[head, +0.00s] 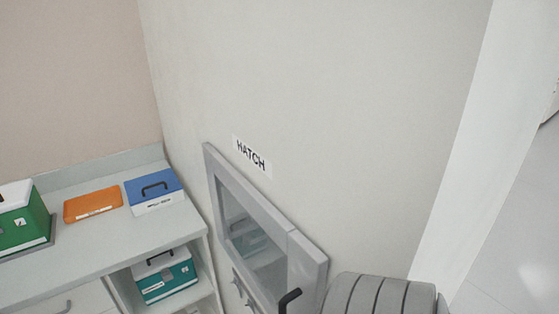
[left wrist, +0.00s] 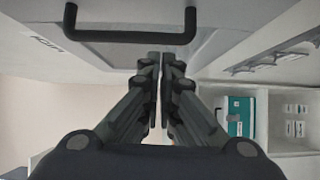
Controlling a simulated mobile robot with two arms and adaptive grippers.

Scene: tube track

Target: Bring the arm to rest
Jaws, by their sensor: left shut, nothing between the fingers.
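My left gripper (left wrist: 160,62) shows in the left wrist view with its two fingers together and nothing between them. The hatch handle (left wrist: 130,36), a black bar, lies just beyond the fingertips in that view; a gap shows between them. The gripper is not visible in the head view. There the grey-framed hatch (head: 265,215) is set in the wall, its door looking closed, with the black handle (head: 289,298) at its lower edge. My right gripper is in neither view.
A counter (head: 95,245) at left bears a green box (head: 22,225), an orange case (head: 93,204) and a blue-lidded box (head: 153,190). A teal box (head: 167,283) stands on the shelf below.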

